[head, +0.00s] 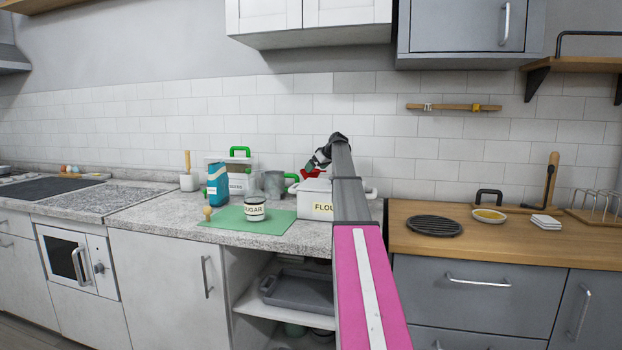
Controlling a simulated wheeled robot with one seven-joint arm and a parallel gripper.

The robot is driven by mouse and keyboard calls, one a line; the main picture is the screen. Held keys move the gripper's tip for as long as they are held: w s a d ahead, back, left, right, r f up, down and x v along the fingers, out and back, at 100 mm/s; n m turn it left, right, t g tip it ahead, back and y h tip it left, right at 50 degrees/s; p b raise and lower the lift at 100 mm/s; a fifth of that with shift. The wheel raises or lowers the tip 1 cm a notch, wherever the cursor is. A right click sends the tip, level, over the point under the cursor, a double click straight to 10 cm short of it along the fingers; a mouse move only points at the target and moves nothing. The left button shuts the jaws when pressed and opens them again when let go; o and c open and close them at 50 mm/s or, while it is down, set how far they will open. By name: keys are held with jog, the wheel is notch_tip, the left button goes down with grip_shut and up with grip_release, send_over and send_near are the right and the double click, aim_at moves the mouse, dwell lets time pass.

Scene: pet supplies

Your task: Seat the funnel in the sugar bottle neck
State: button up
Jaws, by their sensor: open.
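The sugar bottle (254,212), a small round jar with a white SUGAR label and dark bands, stands upright on the green mat (227,224) in the head view. My gripper (311,168) is open, small in the picture, behind and above the white FLOUR container and to the right of the sugar bottle, apart from it. A red piece (310,175) shows just under my gripper. I cannot tell whether it is the funnel or part of the gripper. No other funnel can be made out. My arm hides part of the counter on the right.
The FLOUR container (315,204) stands right of the mat. A blue carton (218,184), a grey mug (273,184) and a green-handled container (239,170) crowd behind. A small wooden item (208,213) is on the mat's left. A wooden counter (480,240) lies right.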

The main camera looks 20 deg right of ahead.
jog(key=x, duration=0.3)
jog(key=shift+w+f, duration=0.1)
jog(key=shift+f, duration=0.15)
jog(key=c, duration=0.6)
jog(key=shift+r, duration=0.5)
jog(key=s+a+r, duration=0.6)
jog(key=s+a, duration=0.1)
jog(key=a, duration=0.3)
jog(key=s+a+r, duration=0.6)
jog(key=s+a, duration=0.1)
jog(key=a, duration=0.3)
jog(key=s+a+r, duration=0.6)
jog(key=a+r, duration=0.1)
jog(key=a, duration=0.2)
jog(key=shift+s+a, duration=0.4)
